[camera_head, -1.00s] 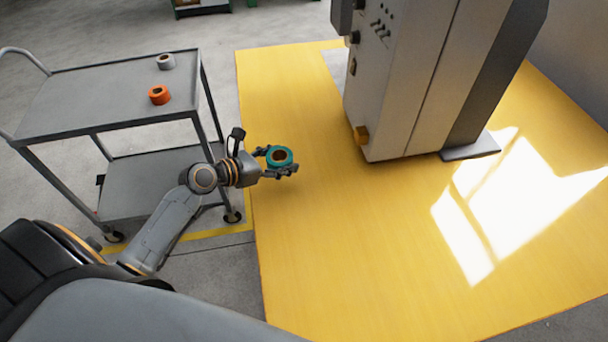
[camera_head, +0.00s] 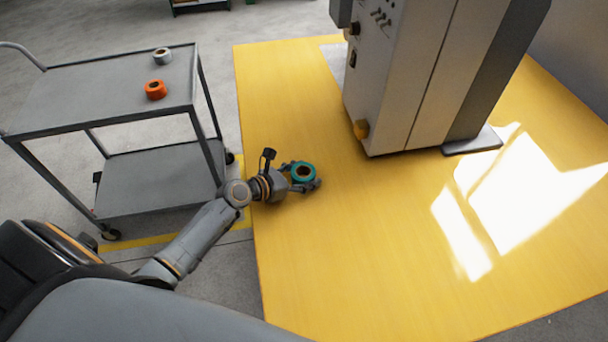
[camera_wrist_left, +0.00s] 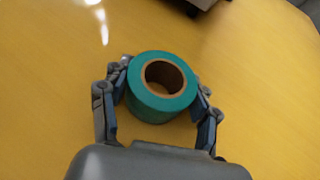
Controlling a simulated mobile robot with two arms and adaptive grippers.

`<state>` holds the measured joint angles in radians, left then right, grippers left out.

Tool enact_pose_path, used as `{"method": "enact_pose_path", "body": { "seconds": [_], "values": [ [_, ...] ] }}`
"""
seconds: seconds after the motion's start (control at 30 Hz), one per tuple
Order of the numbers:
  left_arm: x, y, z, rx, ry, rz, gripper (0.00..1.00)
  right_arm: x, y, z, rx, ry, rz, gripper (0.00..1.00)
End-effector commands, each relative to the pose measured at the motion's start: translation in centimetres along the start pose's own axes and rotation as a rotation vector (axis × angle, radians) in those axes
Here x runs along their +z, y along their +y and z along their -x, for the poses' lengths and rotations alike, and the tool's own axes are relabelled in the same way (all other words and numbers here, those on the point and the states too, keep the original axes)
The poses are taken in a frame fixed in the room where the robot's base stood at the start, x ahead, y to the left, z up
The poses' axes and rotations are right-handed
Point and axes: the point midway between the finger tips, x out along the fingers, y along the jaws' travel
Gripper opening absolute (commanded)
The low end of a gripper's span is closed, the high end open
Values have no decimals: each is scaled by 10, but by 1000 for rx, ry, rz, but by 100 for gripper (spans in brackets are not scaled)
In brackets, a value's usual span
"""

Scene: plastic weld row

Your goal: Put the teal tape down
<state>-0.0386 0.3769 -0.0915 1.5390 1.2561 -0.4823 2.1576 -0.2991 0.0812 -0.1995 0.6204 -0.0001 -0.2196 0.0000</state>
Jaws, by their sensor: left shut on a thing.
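The teal tape (camera_head: 303,172) is a thick roll with a brown core. My left gripper (camera_head: 304,174) is shut on it, over the yellow surface (camera_head: 330,250) near its left edge. In the left wrist view the teal tape (camera_wrist_left: 160,88) sits between the two fingers (camera_wrist_left: 160,100), one on each side of the roll, with its open core facing the camera. I cannot tell whether the roll touches the yellow surface below it. My right gripper is in neither view.
A grey two-shelf cart (camera_head: 110,90) stands at the left, with an orange roll (camera_head: 155,89) and a grey-white roll (camera_head: 162,55) on top. A tall grey machine (camera_head: 420,75) stands at the back. The yellow surface is bare around and in front of the gripper.

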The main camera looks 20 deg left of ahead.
Motion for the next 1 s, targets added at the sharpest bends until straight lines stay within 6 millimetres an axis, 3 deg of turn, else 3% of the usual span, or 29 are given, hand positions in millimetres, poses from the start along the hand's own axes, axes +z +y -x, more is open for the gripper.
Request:
{"method": "enact_pose_path", "body": {
  "seconds": [0.17,0.2,0.3,0.7,0.87,1.0],
  "values": [
    [-3,0,-2,0,-1,1,27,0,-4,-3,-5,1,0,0],
    [-3,0,-1,0,0,1,67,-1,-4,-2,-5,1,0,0],
    [-3,0,-1,-1,0,1,84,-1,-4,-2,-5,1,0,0],
    [1,0,2,0,1,0,84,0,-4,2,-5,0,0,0],
    [0,0,27,-1,2,0,84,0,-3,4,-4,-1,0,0],
    [0,-1,58,-1,3,0,84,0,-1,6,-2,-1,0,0]
  ]
}}
